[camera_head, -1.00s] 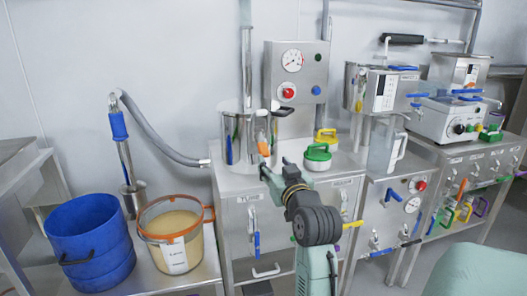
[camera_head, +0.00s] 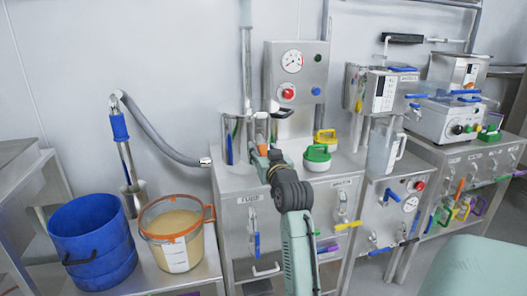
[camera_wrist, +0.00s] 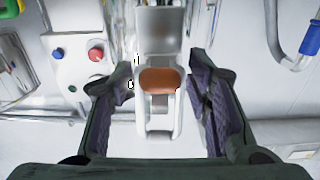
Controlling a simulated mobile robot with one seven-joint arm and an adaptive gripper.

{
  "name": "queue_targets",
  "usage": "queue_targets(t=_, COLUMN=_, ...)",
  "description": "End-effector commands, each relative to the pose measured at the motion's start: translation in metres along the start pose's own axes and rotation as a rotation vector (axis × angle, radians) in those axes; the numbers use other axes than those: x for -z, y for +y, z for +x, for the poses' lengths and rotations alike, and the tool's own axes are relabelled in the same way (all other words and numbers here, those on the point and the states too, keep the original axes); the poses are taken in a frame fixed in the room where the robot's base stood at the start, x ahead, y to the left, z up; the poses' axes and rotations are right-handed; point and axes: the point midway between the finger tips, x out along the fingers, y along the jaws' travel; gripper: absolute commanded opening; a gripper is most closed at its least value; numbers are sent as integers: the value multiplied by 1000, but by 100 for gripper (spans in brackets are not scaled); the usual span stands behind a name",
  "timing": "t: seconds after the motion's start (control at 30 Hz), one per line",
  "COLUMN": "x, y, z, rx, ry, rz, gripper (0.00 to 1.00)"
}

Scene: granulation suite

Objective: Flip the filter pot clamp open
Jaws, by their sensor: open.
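The filter pot (camera_head: 238,142) is a shiny steel cylinder on the steel cabinet in the head view. Its clamp shows in the wrist view as a pale metal bracket (camera_wrist: 158,35) with an orange-brown tab (camera_wrist: 160,80). The orange tab is also just visible at the pot's right side in the head view (camera_head: 262,151). My gripper (camera_wrist: 160,88) is open, with one dark, purple-padded finger on each side of the clamp. The fingers appear apart from the tab. In the head view my gripper (camera_head: 265,152) is beside the pot, and my wrist hides part of it.
A green-lidded container (camera_head: 317,157) and a yellow-handled one (camera_head: 325,137) stand close on the right. A control box (camera_head: 297,75) rises behind. A blue bucket (camera_head: 88,240) and a clear tub (camera_head: 172,235) stand at the left. A grey hose (camera_head: 160,137) runs along the wall.

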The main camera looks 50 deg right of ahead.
Motion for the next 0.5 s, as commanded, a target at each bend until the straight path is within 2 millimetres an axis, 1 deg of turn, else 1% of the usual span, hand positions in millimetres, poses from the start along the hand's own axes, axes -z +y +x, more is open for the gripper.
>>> queue_targets(t=0.03, x=0, y=0, z=0, rx=0, ry=0, rz=0, gripper=43)
queue_targets(t=0.07, x=0, y=0, z=0, rx=0, ry=0, rz=0, gripper=41)
queue_targets(t=0.5, x=0, y=0, z=0, rx=0, ry=0, rz=0, gripper=12)
